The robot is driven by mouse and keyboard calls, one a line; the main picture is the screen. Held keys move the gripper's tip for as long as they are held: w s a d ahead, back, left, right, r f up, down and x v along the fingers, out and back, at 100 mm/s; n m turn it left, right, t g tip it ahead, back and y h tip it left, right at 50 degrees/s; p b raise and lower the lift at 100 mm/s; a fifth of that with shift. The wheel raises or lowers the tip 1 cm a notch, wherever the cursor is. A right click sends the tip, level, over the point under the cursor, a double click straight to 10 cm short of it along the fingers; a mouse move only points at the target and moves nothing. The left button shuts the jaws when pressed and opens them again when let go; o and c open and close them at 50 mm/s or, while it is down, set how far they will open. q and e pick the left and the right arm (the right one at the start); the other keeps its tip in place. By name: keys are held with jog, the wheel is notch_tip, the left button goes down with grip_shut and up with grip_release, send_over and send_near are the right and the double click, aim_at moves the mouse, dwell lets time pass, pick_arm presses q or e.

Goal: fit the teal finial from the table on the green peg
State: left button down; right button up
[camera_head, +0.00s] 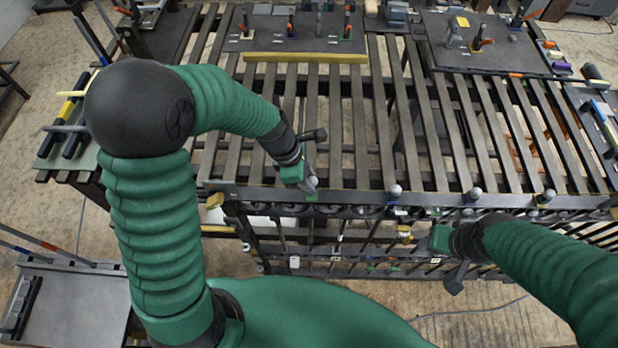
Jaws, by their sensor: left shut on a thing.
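My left gripper (308,181) is at the front rail of the slatted table, left of the middle. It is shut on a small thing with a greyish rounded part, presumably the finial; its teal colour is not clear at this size. A small green spot (312,197) shows on the rail just below the fingertips; it may be the green peg. I cannot tell whether the held thing touches it. My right gripper (437,240) is lower right, in front of the rail, and its fingers are too unclear to read.
Grey ball-topped finials stand along the front rail (350,196) to the right, one of them here (395,191). Dark boards with tools lie at the back left (265,35) and back right (500,55). A yellow bar (305,57) edges the left board. The middle slats are clear.

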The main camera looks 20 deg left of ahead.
pick_arm(q)
jog(key=shift+a, duration=0.1)
jog(key=shift+f+b, duration=0.95)
jog(key=shift+f, duration=0.75)
dwell(0.9)
jog(key=c, duration=1)
grip_release()
jog(key=shift+c, duration=0.2)
jog(key=b+v, duration=0.2)
jog(key=v, duration=1.4)
jog(key=shift+r, duration=0.4)
jog(key=shift+s, duration=0.1)
